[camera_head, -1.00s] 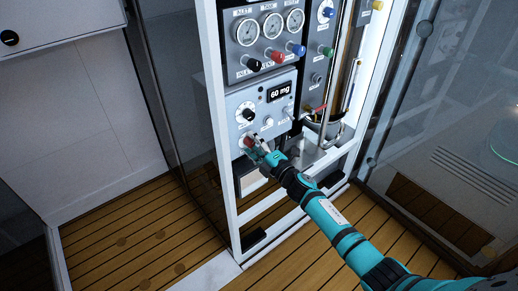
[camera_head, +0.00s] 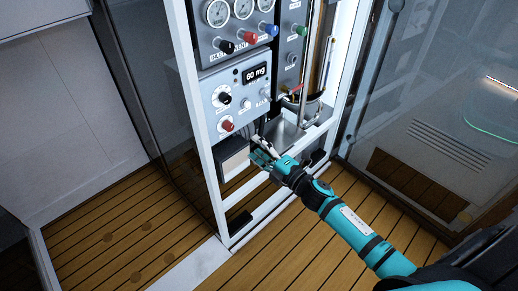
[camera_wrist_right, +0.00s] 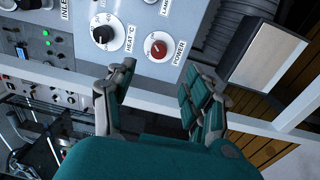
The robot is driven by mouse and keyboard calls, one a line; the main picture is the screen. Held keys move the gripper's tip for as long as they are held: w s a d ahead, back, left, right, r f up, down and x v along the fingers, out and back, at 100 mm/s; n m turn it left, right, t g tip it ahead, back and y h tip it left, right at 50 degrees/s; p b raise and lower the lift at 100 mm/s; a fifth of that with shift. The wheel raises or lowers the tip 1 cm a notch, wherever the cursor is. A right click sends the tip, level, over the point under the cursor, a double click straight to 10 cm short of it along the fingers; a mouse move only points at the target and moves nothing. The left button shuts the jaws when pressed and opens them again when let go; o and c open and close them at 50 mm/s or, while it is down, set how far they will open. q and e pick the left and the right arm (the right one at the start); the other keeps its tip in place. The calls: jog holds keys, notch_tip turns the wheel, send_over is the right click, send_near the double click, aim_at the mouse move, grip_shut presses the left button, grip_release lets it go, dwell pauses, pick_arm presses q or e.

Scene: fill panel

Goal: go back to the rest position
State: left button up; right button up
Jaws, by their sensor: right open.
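My right gripper (camera_head: 258,152) is open and empty in front of the lower part of the white-framed panel. It hangs below and right of the red power knob (camera_head: 227,125), clear of it in the head view. The right wrist view shows its two fingers (camera_wrist_right: 158,95) apart with nothing between them. In that view the red knob (camera_wrist_right: 156,49) lies beyond the fingertips, beside the black heat knob (camera_wrist_right: 103,33). My right arm reaches in from the lower right. My left gripper is not in view.
The control panel (camera_head: 238,98) has a display reading 60 mg, gauges and coloured knobs. A pale box (camera_head: 234,164) sits below it, left of my gripper. The white frame (camera_head: 197,115) stands on a wooden floor (camera_head: 130,225). Glass panels flank it.

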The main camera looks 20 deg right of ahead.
jog(key=s+d+f+m+g+h, duration=0.1)
jog(key=s+f+m+g+h, duration=0.35)
jog(key=f, duration=0.75)
jog(key=s+d+f+m+g+h, duration=0.2)
jog(key=s+f+m, duration=0.6)
jog(key=f, duration=0.4)
jog(key=s+a+f+m+g, duration=0.3)
jog(key=s+f+m+g, duration=0.15)
jog(key=s+f, duration=0.55)
jog(key=s+a+f+m+g, duration=0.1)
jog(key=s+a+f+g, duration=0.1)
jog(key=s, duration=0.4)
jog(key=s+a+f+m+g, duration=0.2)
jog(key=s, duration=0.5)
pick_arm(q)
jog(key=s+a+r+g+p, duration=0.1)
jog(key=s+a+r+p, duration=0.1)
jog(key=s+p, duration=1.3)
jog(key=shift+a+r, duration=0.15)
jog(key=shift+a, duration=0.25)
pick_arm(e)
jog(key=s+d+r, duration=0.1)
jog(key=s, duration=0.6)
jog(key=s+d+r+g, duration=0.1)
jog(key=s+d, duration=0.1)
jog(key=s, duration=0.5)
jog(key=shift+s+d+r+n, duration=0.2)
jog(key=shift+r+n, duration=0.1)
jog(key=shift+r, duration=0.05)
